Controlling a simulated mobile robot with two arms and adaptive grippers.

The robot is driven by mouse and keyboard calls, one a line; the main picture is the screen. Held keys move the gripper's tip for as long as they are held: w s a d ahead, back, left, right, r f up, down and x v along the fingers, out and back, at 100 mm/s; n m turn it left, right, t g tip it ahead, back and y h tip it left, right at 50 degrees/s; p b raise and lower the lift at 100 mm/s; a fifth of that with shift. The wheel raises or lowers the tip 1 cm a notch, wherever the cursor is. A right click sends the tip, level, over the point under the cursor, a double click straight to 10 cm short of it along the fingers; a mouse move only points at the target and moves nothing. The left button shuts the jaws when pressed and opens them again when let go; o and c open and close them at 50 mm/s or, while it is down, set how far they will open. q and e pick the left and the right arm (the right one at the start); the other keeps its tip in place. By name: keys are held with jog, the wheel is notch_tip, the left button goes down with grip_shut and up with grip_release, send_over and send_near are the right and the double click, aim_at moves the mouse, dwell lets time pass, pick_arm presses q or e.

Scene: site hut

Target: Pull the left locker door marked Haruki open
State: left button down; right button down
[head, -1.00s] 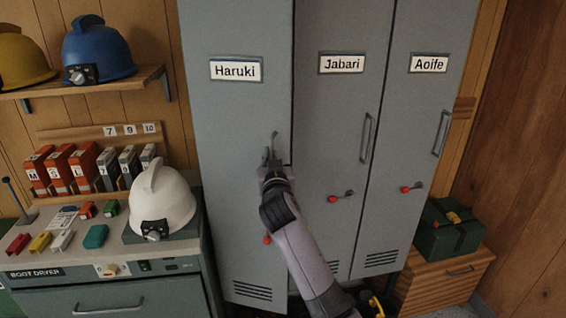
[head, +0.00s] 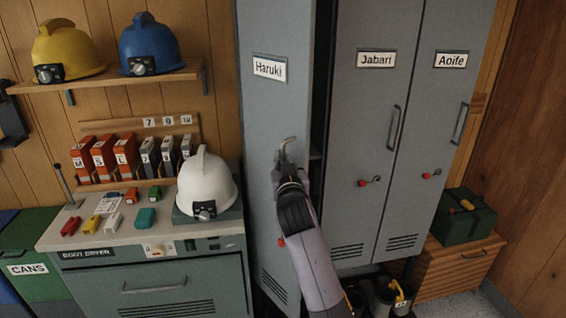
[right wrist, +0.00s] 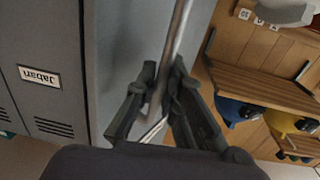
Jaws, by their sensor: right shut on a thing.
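The Haruki locker door (head: 262,120) stands ajar in the head view, swung out toward me, with a dark gap along its right edge. My right gripper (head: 284,160) is at the door's handle (head: 286,146), whose bent upper end shows above the fingers. In the right wrist view the two fingers (right wrist: 160,95) are shut around the metal handle bar (right wrist: 178,38). The lower part of the handle is hidden by my gripper and arm in the head view. My left gripper is not in view.
The Jabari door (head: 365,130) and Aoife door (head: 440,130) are shut. A boot dryer cabinet (head: 150,288) with a white helmet (head: 207,186) on top stands close at left. A green box (head: 464,219) sits on a wooden drawer unit at right. Boots (head: 385,295) stand below the lockers.

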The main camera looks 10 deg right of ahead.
jog(key=shift+a, duration=0.1)
dwell(0.3)
jog(key=c, duration=1.7)
grip_release()
